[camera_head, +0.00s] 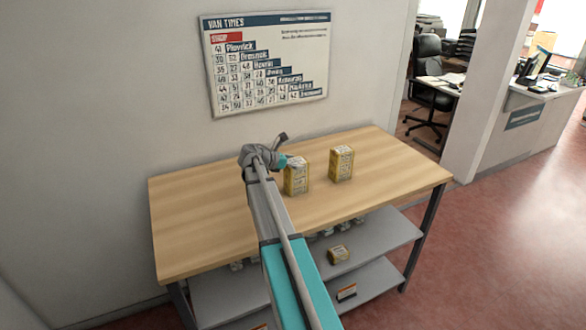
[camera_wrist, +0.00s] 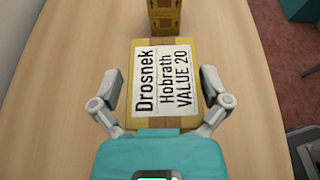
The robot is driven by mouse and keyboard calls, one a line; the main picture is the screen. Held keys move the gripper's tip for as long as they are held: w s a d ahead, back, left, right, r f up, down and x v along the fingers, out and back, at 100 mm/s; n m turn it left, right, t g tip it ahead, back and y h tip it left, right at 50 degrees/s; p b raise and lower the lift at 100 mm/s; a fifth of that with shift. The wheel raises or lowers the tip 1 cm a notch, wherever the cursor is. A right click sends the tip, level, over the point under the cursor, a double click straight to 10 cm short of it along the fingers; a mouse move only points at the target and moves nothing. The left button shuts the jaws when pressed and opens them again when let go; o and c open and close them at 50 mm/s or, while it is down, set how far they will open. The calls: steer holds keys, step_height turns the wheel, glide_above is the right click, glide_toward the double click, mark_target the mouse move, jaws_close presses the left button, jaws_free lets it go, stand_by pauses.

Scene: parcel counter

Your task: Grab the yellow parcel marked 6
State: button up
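A yellow parcel (camera_head: 296,178) stands on the wooden counter, partly behind my gripper (camera_head: 281,158) in the head view. In the wrist view this parcel (camera_wrist: 137,48) lies between the spread fingers of my gripper (camera_wrist: 160,82). Its white label reads Drosnek, Hobrath, VALUE 20. The fingers are open, one on each side, with a gap to the parcel. A second yellow parcel (camera_head: 342,165) stands to the right on the counter; a yellow box (camera_wrist: 165,15) shows beyond the first in the wrist view. I can read no 6 on either parcel.
The wooden counter (camera_head: 200,220) is clear on its left side and at the right end. A small yellow parcel (camera_head: 338,254) lies on the grey shelf (camera_head: 385,238) below. A van times board (camera_head: 268,62) hangs on the wall behind.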

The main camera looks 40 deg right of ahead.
steer(key=c, duration=0.8)
steer(key=shift+r, duration=0.2)
step_height(320, 180, up, 2)
steer(key=shift+r+p, duration=0.1)
steer(key=shift+p, duration=1.15)
steer(key=shift+s+d+r+p, duration=1.35)
steer(key=shift+s+r+p, duration=0.4)
steer(key=shift+s, duration=0.15)
steer(key=shift+s+d+r+p, duration=1.3)
steer(key=shift+s+r+p, duration=0.45)
steer(key=shift+s, duration=0.2)
steer(key=shift+s+d+r+p, duration=1.35)
steer(key=shift+s+r+p, duration=0.4)
steer(key=shift+s, duration=0.15)
